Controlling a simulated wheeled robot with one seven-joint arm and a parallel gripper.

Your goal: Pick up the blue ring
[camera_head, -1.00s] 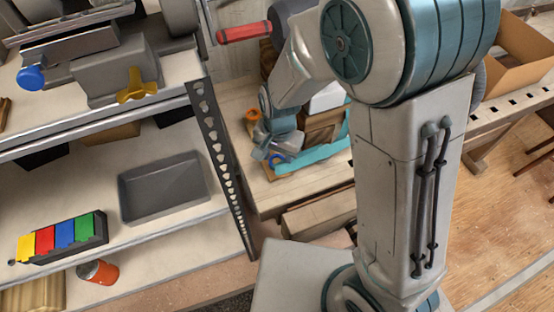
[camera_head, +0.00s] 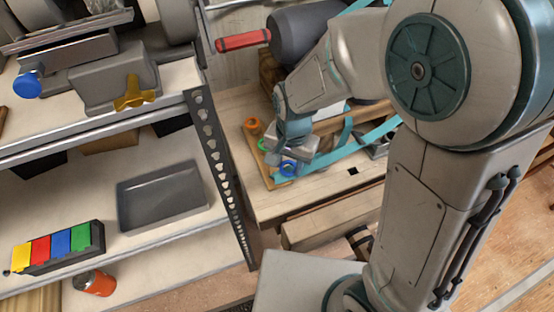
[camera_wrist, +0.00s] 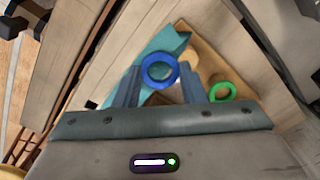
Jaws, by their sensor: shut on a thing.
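The blue ring (camera_head: 281,169) is at the tips of my gripper (camera_head: 292,155), over the workbench. In the wrist view the blue ring (camera_wrist: 146,70) sits between the two fingers of my gripper (camera_wrist: 161,88), which are shut on it. A green ring (camera_head: 262,145) and an orange ring (camera_head: 252,126) stand on a narrow wooden board (camera_head: 256,156) to the left of my gripper. The green ring also shows in the wrist view (camera_wrist: 222,84), right of the fingers. I cannot tell whether the blue ring still touches the board.
Teal strips (camera_head: 345,145) lie on the workbench (camera_head: 310,197) right of my gripper. A perforated post (camera_head: 222,160) of the shelf stands left of the bench. The shelf holds a grey tray (camera_head: 160,219), a holder with coloured bins (camera_head: 80,258) and an orange can (camera_head: 97,284).

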